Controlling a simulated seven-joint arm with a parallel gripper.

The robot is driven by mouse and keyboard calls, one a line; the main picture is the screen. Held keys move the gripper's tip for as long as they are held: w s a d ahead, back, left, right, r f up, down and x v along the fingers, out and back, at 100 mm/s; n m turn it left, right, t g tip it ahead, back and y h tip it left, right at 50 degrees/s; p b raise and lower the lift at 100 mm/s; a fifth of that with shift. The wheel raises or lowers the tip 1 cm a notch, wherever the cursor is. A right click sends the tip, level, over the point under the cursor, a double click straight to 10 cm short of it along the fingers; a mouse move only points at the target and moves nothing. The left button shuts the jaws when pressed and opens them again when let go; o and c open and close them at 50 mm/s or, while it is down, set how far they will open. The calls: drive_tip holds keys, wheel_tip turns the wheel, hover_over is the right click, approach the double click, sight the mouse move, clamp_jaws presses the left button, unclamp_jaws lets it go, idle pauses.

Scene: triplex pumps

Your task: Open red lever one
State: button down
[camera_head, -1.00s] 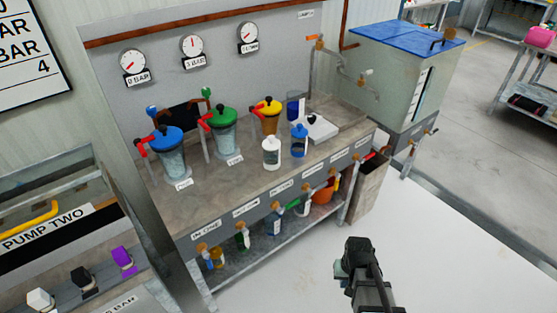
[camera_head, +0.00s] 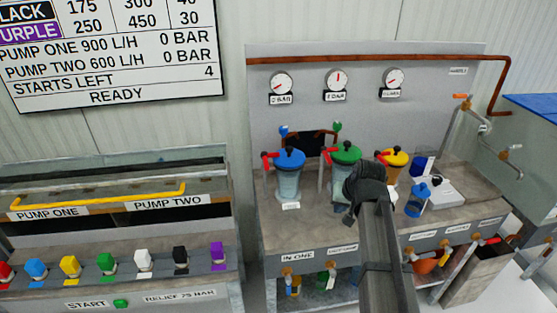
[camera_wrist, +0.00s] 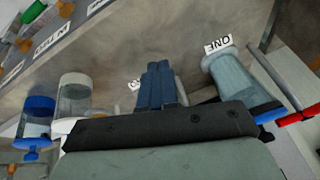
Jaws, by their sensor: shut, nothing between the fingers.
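A clear vessel with a blue lid (camera_head: 289,175) stands at the left of the bench, a red lever (camera_head: 268,160) at its upper left. In the wrist view a vessel (camera_wrist: 238,80) beside a label reading ONE (camera_wrist: 217,44) lies right of my fingers, with a red lever (camera_wrist: 298,116) at the right edge. My gripper (camera_head: 362,188) is in front of the bench, partly covering the green-lidded vessel (camera_head: 345,155). Its fingers show together and empty in the wrist view (camera_wrist: 160,84), apart from the red lever. A yellow-lidded vessel (camera_head: 397,160) stands further right.
Three gauges (camera_head: 337,80) hang on the panel behind. A blue bottle (camera_head: 417,200) and a white tray (camera_head: 440,190) are on the bench right of my arm. The pump console (camera_head: 120,280) with coloured knobs stands left. Taps line the bench front.

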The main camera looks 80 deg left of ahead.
drive_tip(key=s+a+r+n+g+y, duration=0.1)
drive_tip(key=s+a+r, duration=0.3)
drive_tip(key=r, duration=0.5)
drive_tip(key=s+a+r+n+g, duration=0.1)
drive_tip(key=a+r, duration=0.5)
drive_tip(key=r, duration=0.2)
drive_tip(key=s+a+f, duration=0.1)
drive_tip(key=s+f, duration=0.1)
drive_tip(key=s+a+f+n+g+h, duration=0.1)
drive_tip(key=s+f, duration=0.1)
drive_tip(key=s, duration=0.1)
drive_tip(key=s+a+f+n+g, duration=0.1)
drive_tip(key=s+f, duration=0.1)
drive_tip(key=shift+s+a+f+h, duration=0.25)
drive_tip(key=shift+a+f+h, duration=0.1)
drive_tip(key=shift+a+h, duration=0.05)
drive_tip(key=shift+s+f, duration=0.3)
drive_tip(key=shift+s, duration=0.7)
drive_tip(key=shift+s+f, duration=0.25)
drive_tip(key=shift+s, duration=0.75)
